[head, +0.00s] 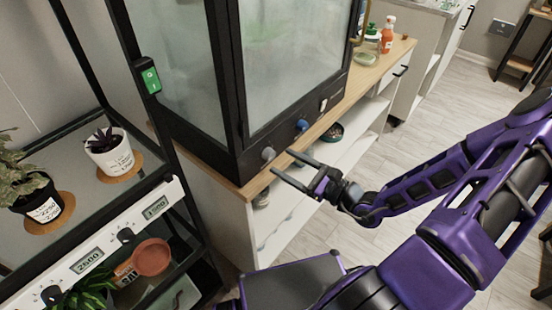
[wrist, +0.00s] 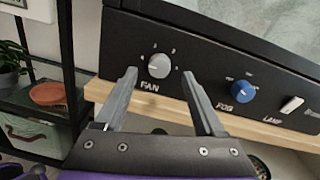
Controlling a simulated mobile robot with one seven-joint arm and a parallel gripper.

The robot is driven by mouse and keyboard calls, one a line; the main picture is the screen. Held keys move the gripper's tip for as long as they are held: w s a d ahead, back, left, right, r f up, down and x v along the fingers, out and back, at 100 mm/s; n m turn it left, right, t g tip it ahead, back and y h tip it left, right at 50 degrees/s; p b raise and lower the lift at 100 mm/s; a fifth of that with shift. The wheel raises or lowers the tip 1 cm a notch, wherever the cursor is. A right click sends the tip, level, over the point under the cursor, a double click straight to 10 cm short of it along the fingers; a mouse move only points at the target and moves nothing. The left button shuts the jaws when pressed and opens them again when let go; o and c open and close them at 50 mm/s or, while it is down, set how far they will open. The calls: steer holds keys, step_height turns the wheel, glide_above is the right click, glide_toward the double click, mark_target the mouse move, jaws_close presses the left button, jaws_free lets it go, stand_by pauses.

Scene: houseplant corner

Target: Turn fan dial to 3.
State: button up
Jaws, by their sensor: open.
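The fan dial (wrist: 159,66) is a light grey round knob on the black front panel of the glass cabinet, with "FAN" printed below it and small marks above it. I cannot read its setting for sure. In the head view the fan dial (head: 268,153) sits at the cabinet's lower front, left of the blue knob. My gripper (head: 282,162) is open and empty just in front of the fan dial. In the wrist view my gripper's fingers (wrist: 160,80) point at the panel, one on each side of the dial, and do not visibly touch it.
The blue fog knob (wrist: 241,91) and a white lamp switch (wrist: 291,104) are right of the dial. A wooden ledge (head: 330,118) runs below the panel. A black plant rack (head: 187,215) with potted plants stands at left. Bottles (head: 387,35) stand on the ledge's far end.

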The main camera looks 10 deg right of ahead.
mark_target(273, 156)
steer(key=shift+x, duration=1.9)
jaws_close()
